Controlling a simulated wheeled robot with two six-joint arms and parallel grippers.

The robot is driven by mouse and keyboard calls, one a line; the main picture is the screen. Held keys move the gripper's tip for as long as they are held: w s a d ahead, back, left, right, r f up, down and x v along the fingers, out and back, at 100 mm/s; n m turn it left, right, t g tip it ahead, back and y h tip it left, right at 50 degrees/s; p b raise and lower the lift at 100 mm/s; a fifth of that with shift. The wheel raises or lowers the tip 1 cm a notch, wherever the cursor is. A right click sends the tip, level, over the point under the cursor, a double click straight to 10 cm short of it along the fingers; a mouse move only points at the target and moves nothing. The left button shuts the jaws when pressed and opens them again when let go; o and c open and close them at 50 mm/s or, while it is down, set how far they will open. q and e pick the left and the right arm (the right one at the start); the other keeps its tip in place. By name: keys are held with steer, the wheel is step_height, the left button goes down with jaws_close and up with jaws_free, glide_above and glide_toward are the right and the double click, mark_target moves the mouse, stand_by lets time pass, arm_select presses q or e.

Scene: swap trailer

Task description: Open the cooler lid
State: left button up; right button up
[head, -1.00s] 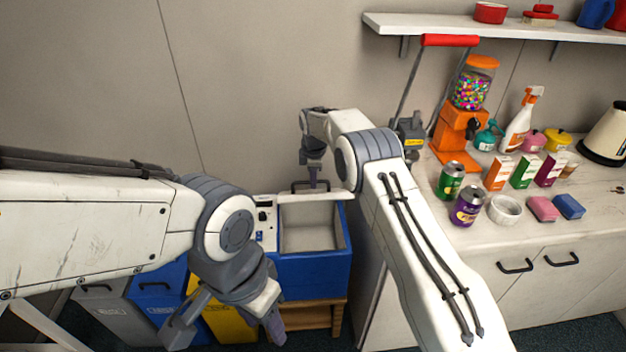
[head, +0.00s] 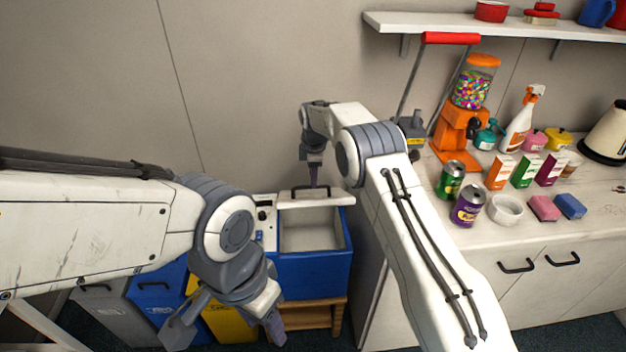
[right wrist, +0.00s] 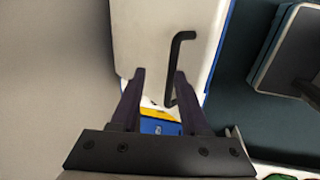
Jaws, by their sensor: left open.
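The blue cooler (head: 315,278) stands at lower centre in the head view, its pale interior (head: 310,235) showing. Its white lid (head: 335,199) is raised at the back edge, with a dark bar handle (head: 296,190). In the right wrist view the lid (right wrist: 150,35) fills the upper middle, and the handle (right wrist: 179,60) runs down to the right finger. My right gripper (head: 314,182) is at the handle; in the right wrist view its fingers (right wrist: 160,75) are apart, with the handle's lower end between them. My left gripper (head: 228,332) is open and empty, low in front and left of the cooler.
A counter (head: 430,225) with cans, boxes, sponges and a gumball machine (head: 460,125) stands to the right. A wall shelf (head: 450,25) hangs above. Blue and yellow bins (head: 230,322) stand left of the cooler. The wall is close behind the lid.

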step_height(320, 180, up, 9)
steer(key=s+b, duration=0.1)
steer(key=shift+s+f, duration=0.2)
steer(key=shift+s, duration=0.2)
steer(key=s+a+r+m, duration=0.3)
steer(key=s+a+r, duration=0.25)
steer(key=s, duration=0.55)
steer(key=s+a+r+m+g+y, duration=0.1)
steer(key=s+m, duration=0.3)
steer(key=s, duration=1.9)
steer(key=shift+s+r+m+g, duration=0.15)
steer(key=shift+r+m+g, duration=0.1)
steer(key=shift+m+g, duration=0.05)
steer(key=s+d+f+m, duration=0.1)
steer(key=s, duration=0.3)
steer(key=s+d+f+m, duration=0.1)
steer(key=s, duration=0.3)
steer(key=s+d+f, duration=0.1)
steer(key=s+d, duration=0.1)
steer(key=s, duration=0.2)
steer(key=shift+d+f+m+g, duration=0.1)
steer(key=shift+f+m+g, duration=0.05)
steer(key=shift+m+g, duration=0.2)
steer(key=shift+c, duration=0.6)
steer(key=shift+s+d+f, duration=0.15)
steer(key=shift+s+f, duration=0.05)
steer(key=shift+s, duration=0.25)
jaws_close()
